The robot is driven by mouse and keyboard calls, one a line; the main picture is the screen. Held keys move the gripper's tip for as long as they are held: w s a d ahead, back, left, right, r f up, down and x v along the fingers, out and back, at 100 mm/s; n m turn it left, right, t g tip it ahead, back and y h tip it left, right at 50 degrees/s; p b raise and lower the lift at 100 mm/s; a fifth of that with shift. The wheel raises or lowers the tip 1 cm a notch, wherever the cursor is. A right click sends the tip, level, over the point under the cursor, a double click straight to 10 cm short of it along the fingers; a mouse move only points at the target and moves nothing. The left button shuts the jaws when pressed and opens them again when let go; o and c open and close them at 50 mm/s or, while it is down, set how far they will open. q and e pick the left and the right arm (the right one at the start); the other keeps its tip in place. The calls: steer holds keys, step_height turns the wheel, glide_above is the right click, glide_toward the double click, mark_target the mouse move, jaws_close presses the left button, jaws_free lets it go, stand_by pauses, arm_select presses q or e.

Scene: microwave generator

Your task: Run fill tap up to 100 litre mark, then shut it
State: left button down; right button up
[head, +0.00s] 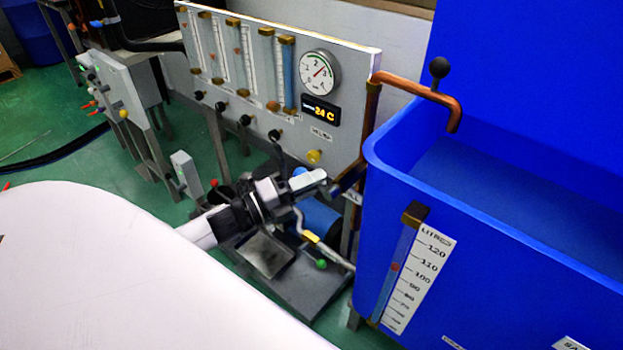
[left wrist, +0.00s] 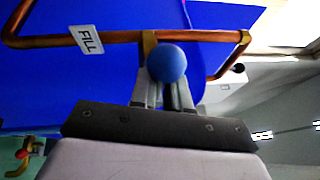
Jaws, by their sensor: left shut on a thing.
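My left gripper (head: 312,181) reaches in beside the tank, and its fingers are shut at the fill tap's blue knob (head: 299,172). In the left wrist view, the blue knob (left wrist: 166,62) sits at the fingertips (left wrist: 165,92), in front of the copper pipe (left wrist: 110,38) tagged FILL (left wrist: 87,40). The tap's lever is mostly hidden. The blue tank (head: 490,240) stands at right with a sight tube and a litre scale (head: 420,283). A red mark (head: 395,267) on the tube looks about level with 100. No stream is clear at the copper spout (head: 455,125). My right gripper is out of view.
A grey panel (head: 345,80) with flow tubes, a dial (head: 320,73), a 24 C display (head: 321,109) and several knobs stands behind my gripper. Below are a green-knobbed lever (head: 321,264) and a blue cylinder (head: 320,217).

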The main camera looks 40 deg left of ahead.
arm_select(q)
steer(key=shift+w+a+r+m+g+y+p, duration=0.1)
steer(key=shift+a+r+m+g+y+p, duration=0.1)
steer(key=shift+r+m+p, duration=0.2)
steer(key=shift+w+a+r+m+g+y+p, duration=0.1)
steer(key=shift+a+r+m+p, duration=0.05)
steer(key=shift+r+m+p, duration=0.25)
steer(key=shift+m+g, duration=0.3)
steer(key=shift+m, duration=0.1)
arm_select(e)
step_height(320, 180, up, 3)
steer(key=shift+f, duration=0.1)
arm_select(q)
steer(key=c, duration=1.2)
jaws_free()
steer(key=shift+f, duration=0.1)
steer(key=shift+s+f, duration=0.1)
